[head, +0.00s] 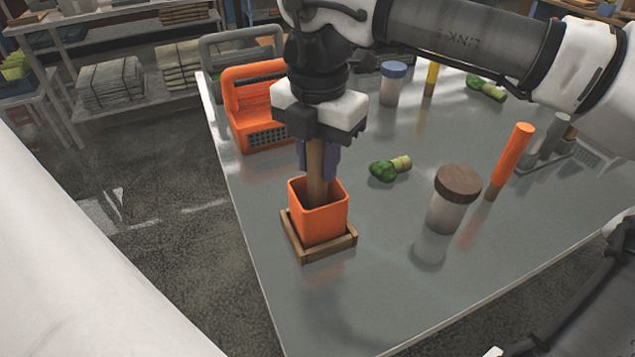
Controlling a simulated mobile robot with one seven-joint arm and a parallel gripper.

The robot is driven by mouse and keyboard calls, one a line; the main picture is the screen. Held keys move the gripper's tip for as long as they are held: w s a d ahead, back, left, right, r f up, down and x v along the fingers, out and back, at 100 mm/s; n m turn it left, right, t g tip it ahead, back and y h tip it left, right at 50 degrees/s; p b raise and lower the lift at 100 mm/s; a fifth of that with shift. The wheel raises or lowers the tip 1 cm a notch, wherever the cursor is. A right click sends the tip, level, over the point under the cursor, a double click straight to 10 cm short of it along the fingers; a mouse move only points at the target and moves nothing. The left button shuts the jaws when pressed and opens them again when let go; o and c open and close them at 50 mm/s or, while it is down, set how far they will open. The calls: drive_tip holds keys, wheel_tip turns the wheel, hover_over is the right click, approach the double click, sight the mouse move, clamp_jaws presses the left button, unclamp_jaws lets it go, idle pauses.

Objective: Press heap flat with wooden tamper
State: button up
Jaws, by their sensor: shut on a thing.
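My gripper (317,158) points straight down over the orange square container (320,223) near the table's left edge. It is shut on the wooden tamper (317,190), a brown upright stick. The tamper's lower end goes down inside the container and is hidden by its front wall. The container stands in a shallow wooden tray (328,252). The heap is hidden inside the container, so I cannot tell whether the tamper touches it.
On the grey table (330,310) an orange basket (258,95) stands behind my gripper. To the right are broccoli (388,168), a brown-lidded jar (453,200) and an upright orange-handled tool (510,160). A blue-lidded jar (391,84) stands farther back. The front of the table is clear.

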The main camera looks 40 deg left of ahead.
drive_tip(key=shift+r+p, duration=3)
drive_tip(key=shift+r, duration=1.45)
drive_tip(key=shift+f+b, duration=3.95)
drive_tip(key=shift+f, duration=1)
drive_tip(key=shift+r, duration=0.15)
drive_tip(key=shift+r+p, duration=4)
drive_tip(key=shift+r, duration=0.8)
drive_tip(key=shift+f, duration=0.15)
